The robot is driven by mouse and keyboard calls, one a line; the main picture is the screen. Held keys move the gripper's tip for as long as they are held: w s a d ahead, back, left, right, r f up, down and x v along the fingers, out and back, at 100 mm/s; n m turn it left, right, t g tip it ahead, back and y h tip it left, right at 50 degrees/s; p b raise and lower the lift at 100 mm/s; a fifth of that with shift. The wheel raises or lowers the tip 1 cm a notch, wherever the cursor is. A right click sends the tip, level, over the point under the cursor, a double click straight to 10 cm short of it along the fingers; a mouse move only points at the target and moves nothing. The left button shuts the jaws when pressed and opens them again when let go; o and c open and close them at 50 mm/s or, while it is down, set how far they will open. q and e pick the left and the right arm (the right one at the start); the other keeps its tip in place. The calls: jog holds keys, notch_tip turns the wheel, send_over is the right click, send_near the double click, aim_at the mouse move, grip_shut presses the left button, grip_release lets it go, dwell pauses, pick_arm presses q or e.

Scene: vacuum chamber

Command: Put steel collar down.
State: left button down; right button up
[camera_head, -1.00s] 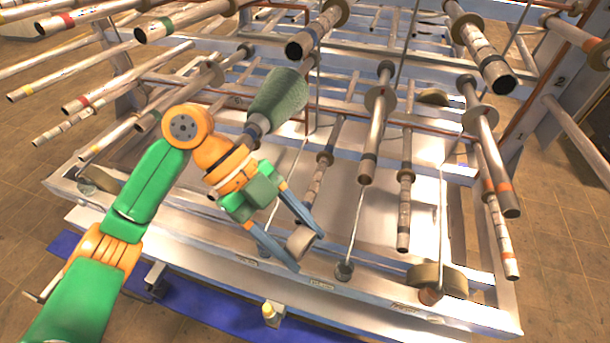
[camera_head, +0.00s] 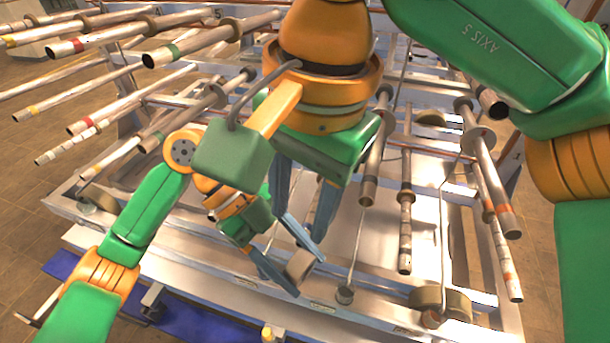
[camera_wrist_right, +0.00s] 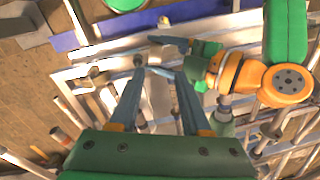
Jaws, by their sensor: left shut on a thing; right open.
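The steel collar (camera_head: 299,264) is a short, pale grey ring. My left gripper (camera_head: 309,276) is shut on it and holds it over the front rail of the metal frame (camera_head: 190,247). I cannot tell whether the collar touches the rail. My right gripper (camera_head: 300,234) is open and empty, pointing down, above and just behind the left one in the head view. In the right wrist view the open fingers of my right gripper (camera_wrist_right: 160,74) reach towards the left gripper's fingers; the collar is not clear there.
Another ring (camera_head: 430,118) lies farther back. Several banded tubes (camera_head: 405,230) stick out towards me. A bare panel (camera_head: 378,245) lies between the rods. A blue strip (camera_head: 195,318) runs below the front.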

aim_at(298, 261)
jog(key=f, duration=1.2)
jog(key=shift+w+a, duration=0.25)
jog(key=shift+w, duration=0.05)
grip_shut()
pick_arm(q)
jog(key=shift+c, duration=0.2)
grip_release()
